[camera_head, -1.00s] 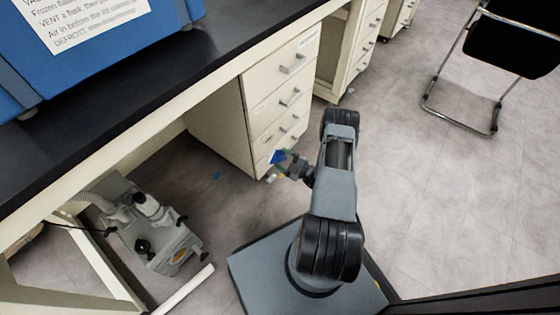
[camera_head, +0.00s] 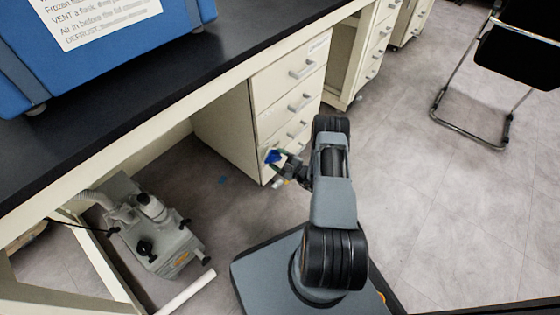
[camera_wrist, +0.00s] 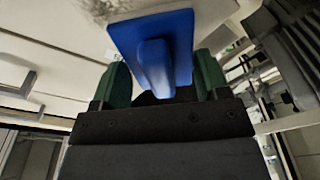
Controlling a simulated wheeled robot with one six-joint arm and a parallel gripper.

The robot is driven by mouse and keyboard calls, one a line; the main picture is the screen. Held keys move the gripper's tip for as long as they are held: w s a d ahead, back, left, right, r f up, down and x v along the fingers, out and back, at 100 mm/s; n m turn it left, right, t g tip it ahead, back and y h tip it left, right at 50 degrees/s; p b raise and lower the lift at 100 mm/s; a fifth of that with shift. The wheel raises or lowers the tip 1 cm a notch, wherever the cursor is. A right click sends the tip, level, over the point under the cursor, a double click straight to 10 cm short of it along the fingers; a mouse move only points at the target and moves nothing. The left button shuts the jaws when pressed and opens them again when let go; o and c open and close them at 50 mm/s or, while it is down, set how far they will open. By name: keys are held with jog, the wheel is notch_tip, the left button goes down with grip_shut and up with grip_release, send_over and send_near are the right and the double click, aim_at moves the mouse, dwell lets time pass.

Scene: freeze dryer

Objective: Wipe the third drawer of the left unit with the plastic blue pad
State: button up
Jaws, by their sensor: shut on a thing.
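The left unit (camera_head: 257,108) is a cream drawer cabinet under the bench, with several handled drawers. The third drawer (camera_head: 286,132) is low on its front, partly behind my arm. My gripper (camera_head: 279,162) is beside the cabinet's lower front, shut on the plastic blue pad (camera_head: 272,156). In the wrist view the blue pad (camera_wrist: 182,35) sits between the green fingertips of my gripper (camera_wrist: 160,82), its flat face turned away. A dark smudge (camera_wrist: 103,9) shows on the pale surface just past the pad's upper left. I cannot tell whether the pad touches that surface.
The black bench top (camera_head: 225,50) overhangs the cabinet and carries a blue machine (camera_head: 95,60). A grey pump (camera_head: 155,235) and a white tube (camera_head: 187,292) are on the floor at left. A black chair (camera_head: 520,50) stands at right. The floor between is open.

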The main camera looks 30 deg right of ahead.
jog(key=shift+b+x, duration=0.4)
jog(key=shift+x, duration=0.6)
dwell(0.7)
jog(key=shift+d+f, duration=0.1)
jog(key=shift+d, duration=0.1)
